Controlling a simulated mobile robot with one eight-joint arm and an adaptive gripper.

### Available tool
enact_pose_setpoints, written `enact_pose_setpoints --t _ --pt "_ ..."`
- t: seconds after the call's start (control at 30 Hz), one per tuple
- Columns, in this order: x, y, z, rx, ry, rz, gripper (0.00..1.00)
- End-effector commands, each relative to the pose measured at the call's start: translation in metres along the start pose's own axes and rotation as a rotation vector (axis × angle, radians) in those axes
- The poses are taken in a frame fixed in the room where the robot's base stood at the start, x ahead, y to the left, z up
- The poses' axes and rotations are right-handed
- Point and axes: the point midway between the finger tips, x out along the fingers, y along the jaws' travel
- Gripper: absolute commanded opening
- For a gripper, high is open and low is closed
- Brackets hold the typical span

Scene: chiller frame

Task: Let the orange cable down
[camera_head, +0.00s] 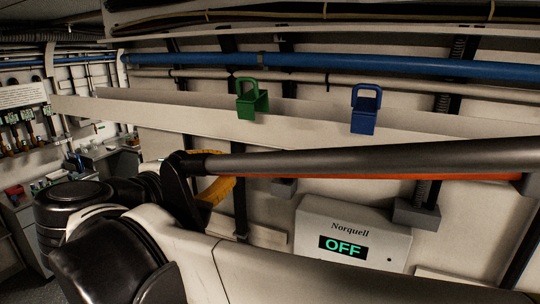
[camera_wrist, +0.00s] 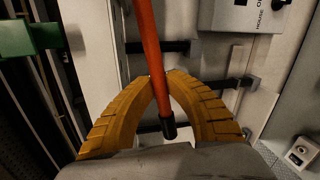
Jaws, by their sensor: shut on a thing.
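The orange cable (camera_wrist: 150,45) runs down from the top of the wrist view between the yellow fingers and ends in a black tip (camera_wrist: 168,130). My gripper (camera_wrist: 162,82) is shut on the cable near that end. In the head view, my gripper (camera_head: 220,188) shows as a yellow curve left of centre. The cable (camera_head: 350,177) appears there as an orange strip stretching right, below a dark tube. The tube hides its upper side, and its right end passes behind a dark piece near the right edge.
A green hook (camera_head: 250,98) and a blue hook (camera_head: 365,112) sit on a pale rail (camera_head: 310,127) above. The Norquell box (camera_head: 350,235), reading OFF, is below the cable. Blue and pale pipes (camera_head: 400,67) run along the wall. A bench stands far left.

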Motion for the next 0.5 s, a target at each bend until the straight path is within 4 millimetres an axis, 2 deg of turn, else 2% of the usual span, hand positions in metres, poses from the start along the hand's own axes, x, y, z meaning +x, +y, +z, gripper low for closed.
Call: enact_pose_setpoints --t 0.03,0.3,0.4,0.5 --pt "0.005 -0.023 -0.002 -0.031 -0.006 0.000 0.00" --pt "0.019 -0.097 0.009 -0.213 -0.043 0.000 0.00" --pt "0.023 -0.114 0.014 -0.259 -0.052 -0.001 0.00" --pt "0.024 -0.122 0.017 -0.286 -0.057 -0.001 0.00"
